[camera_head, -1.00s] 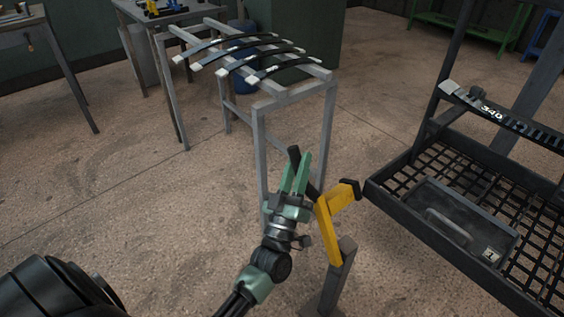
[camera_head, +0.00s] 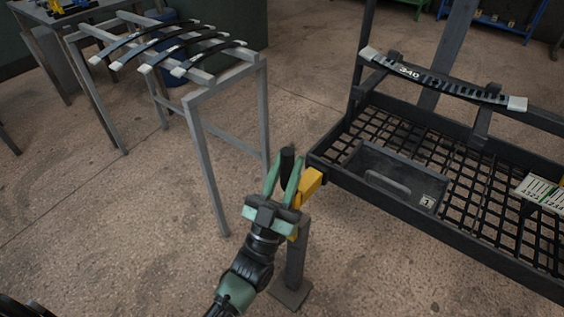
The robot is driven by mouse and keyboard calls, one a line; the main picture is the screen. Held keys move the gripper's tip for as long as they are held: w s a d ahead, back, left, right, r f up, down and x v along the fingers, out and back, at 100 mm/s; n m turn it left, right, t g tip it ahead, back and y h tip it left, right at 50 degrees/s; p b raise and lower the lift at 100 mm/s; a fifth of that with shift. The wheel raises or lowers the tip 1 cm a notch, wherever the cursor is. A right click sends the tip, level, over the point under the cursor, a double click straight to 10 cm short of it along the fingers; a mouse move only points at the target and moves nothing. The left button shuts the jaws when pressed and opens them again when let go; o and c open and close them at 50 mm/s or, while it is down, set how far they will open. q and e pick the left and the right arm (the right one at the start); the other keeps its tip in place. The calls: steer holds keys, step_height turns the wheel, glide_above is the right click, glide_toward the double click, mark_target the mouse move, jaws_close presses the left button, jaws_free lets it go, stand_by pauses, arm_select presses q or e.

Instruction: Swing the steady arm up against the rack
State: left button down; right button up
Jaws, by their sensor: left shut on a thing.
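The yellow steady arm (camera_head: 309,185) stands on a short dark post (camera_head: 295,262) beside the near left corner of the rack (camera_head: 342,178). Its upper end is close to the rack's edge; I cannot tell whether they touch. My left gripper (camera_head: 285,172) is shut on the steady arm's black handle (camera_head: 287,156), which sticks up between the fingers. The gripper hides part of the yellow arm. My right gripper is not in view.
A curved spring marked 340 (camera_head: 440,82) lies on the rack. A grey tray with a handle (camera_head: 400,178) and white-green cards (camera_head: 543,192) are on its mesh. A grey stand (camera_head: 203,150) with several leaf springs is at left. Floor between is clear.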

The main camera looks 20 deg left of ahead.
arm_select(q)
steer(key=shift+s+d+f+h, duration=0.1)
steer(key=shift+d+f+h, duration=0.15)
steer(key=shift+h, duration=0.15)
steer(key=c, duration=1.6)
jaws_free()
steer(key=o, duration=0.4)
steer(key=shift+o, duration=0.2)
steer(key=shift+d+r, duration=0.1)
steer(key=shift+r, duration=0.05)
steer(key=shift+s+f, duration=0.3)
steer(key=shift+f, duration=0.05)
steer(key=v, duration=0.6)
steer(key=shift+s+f+b, duration=0.1)
steer(key=shift+s+b, duration=0.1)
steer(key=shift+b, duration=0.1)
steer(key=shift+s+f, duration=0.15)
steer(key=shift+s, duration=0.05)
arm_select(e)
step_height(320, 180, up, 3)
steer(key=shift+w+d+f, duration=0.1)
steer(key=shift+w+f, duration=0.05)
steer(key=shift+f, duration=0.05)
